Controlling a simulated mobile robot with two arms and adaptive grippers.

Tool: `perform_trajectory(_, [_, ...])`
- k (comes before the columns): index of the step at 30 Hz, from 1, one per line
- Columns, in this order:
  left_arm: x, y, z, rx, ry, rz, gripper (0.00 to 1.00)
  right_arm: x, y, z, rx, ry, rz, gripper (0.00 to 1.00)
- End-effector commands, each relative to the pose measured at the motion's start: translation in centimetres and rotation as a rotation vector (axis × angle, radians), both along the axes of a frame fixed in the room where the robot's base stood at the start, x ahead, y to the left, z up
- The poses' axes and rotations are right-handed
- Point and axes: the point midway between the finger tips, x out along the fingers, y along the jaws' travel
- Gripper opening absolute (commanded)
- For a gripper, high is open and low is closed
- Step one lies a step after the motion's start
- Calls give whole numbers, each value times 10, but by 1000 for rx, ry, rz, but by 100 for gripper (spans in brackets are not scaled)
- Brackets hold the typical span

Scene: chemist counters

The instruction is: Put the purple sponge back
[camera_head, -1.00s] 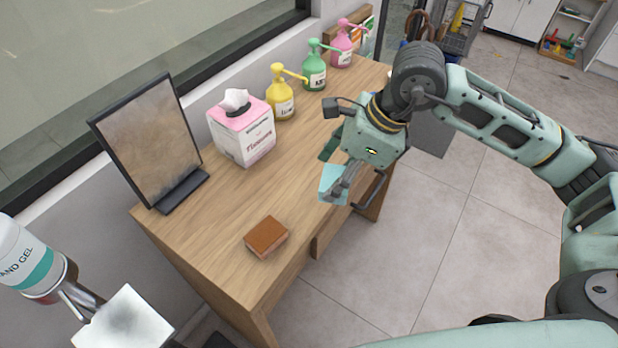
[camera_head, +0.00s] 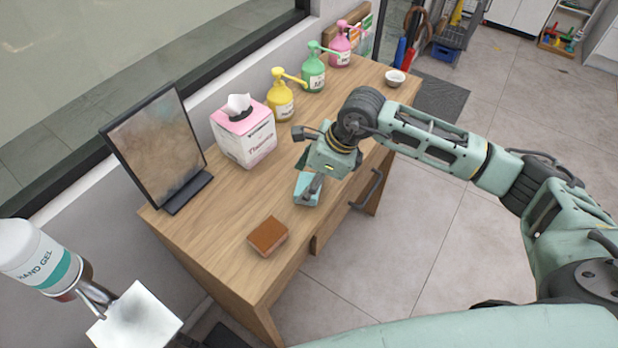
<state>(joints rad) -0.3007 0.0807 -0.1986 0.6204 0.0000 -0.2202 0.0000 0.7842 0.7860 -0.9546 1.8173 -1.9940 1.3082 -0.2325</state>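No purple sponge shows in this view. A light-blue sponge (camera_head: 301,189) is at my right gripper (camera_head: 312,188), over the front part of the wooden desk (camera_head: 222,215). The grey fingers cover the middle of the sponge, and its two sides show past them. The gripper appears shut on it. The sponge looks level and at or very near the desk top; I cannot tell whether it touches. My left gripper is out of view.
A framed mirror (camera_head: 157,148), a pink tissue box (camera_head: 244,137), and yellow (camera_head: 281,102), green (camera_head: 313,73) and pink (camera_head: 340,50) pump bottles line the back. A white bowl (camera_head: 395,78) stands at the far end. A hand gel dispenser (camera_head: 45,262) is at lower left.

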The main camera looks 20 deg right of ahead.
Motion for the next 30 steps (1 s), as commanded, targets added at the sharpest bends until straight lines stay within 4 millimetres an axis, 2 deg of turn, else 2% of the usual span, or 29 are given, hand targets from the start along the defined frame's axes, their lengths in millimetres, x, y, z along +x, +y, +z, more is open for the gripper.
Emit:
perform_trajectory(1, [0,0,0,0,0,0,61,0,0,0,0,1,0,61])
perform_trajectory(6, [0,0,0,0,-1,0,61,0,0,0,0,1,0,76])
perform_trajectory(19, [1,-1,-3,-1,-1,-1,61,0,-3,6,0,-2,-1,76])
perform_trajectory(23, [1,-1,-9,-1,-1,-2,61,-4,-10,24,-1,-5,-2,76])
perform_trajectory(30, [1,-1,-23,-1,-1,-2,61,-14,-27,71,-1,-4,-2,76])
